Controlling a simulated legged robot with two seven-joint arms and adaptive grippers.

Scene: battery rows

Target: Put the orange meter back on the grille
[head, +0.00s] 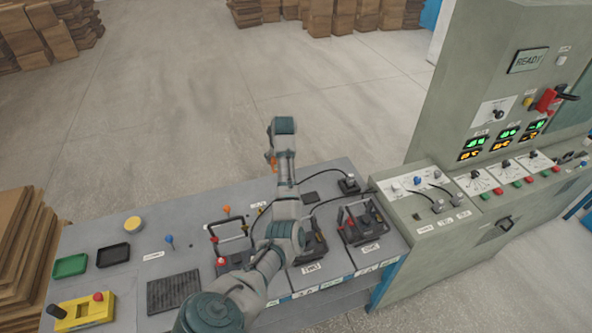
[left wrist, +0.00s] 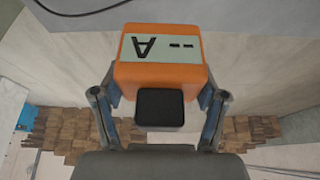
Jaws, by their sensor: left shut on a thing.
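The orange meter (left wrist: 159,72) fills the upper middle of the left wrist view, with a pale display reading "A" and two dashes. My left gripper (left wrist: 160,100) is shut on it, one finger at each side. A black square block (left wrist: 160,108) shows on its near side. In the head view only a small orange bit of the meter (head: 274,161) shows beside my arm, high over the far side of the bench; the fingers are mostly hidden. The black grille (head: 174,291) lies flat on the bench, left of my arm, and looks empty.
The bench (head: 200,215) also holds a green tray (head: 71,266), a black tray (head: 113,255), a yellow box (head: 84,311) and a blue-topped lever (head: 169,241). Battery units with cables (head: 361,224) stand right of my arm. A control cabinet (head: 500,100) rises at the right.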

